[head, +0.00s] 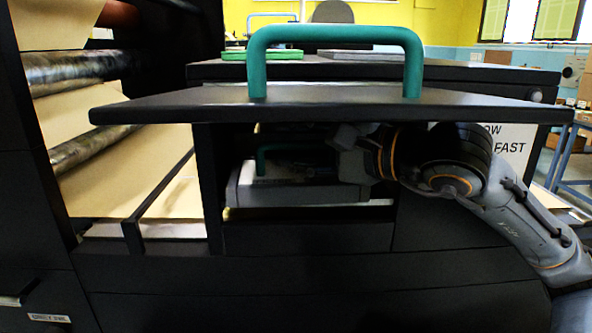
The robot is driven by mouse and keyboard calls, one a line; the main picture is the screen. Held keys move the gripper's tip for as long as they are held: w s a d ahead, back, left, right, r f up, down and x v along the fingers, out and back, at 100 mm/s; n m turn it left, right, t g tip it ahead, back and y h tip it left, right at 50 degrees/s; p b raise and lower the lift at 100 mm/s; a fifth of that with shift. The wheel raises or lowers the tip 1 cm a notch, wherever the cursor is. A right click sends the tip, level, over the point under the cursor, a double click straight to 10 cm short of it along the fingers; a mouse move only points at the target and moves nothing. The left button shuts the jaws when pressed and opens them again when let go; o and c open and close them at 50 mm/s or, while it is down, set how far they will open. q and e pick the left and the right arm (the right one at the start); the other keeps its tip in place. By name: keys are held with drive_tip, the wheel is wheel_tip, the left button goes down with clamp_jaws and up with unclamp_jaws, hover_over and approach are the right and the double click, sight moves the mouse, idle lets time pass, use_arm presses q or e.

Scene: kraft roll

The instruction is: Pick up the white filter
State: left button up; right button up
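A dark compartment is open below a raised black lid (330,105) with a large green handle (335,34). Inside it sits a pale grey-white box-like piece (290,197) with a small green handle (262,160). It may be the white filter, but the shade makes this unsure. My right gripper (338,165) reaches in from the right under the lid, at the right end of this piece. Its fingertips are dark and partly hidden, so I cannot tell whether they touch or grip it. My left gripper is not in view.
The lid juts out just above my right arm. Black machine walls bound the compartment on both sides. At the left, brown paper (105,170) runs past metal rollers (75,70). A blue-framed table (572,165) stands at the far right.

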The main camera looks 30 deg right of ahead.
clamp_jaws()
drive_tip(key=shift+r, duration=0.2)
idle(0.5)
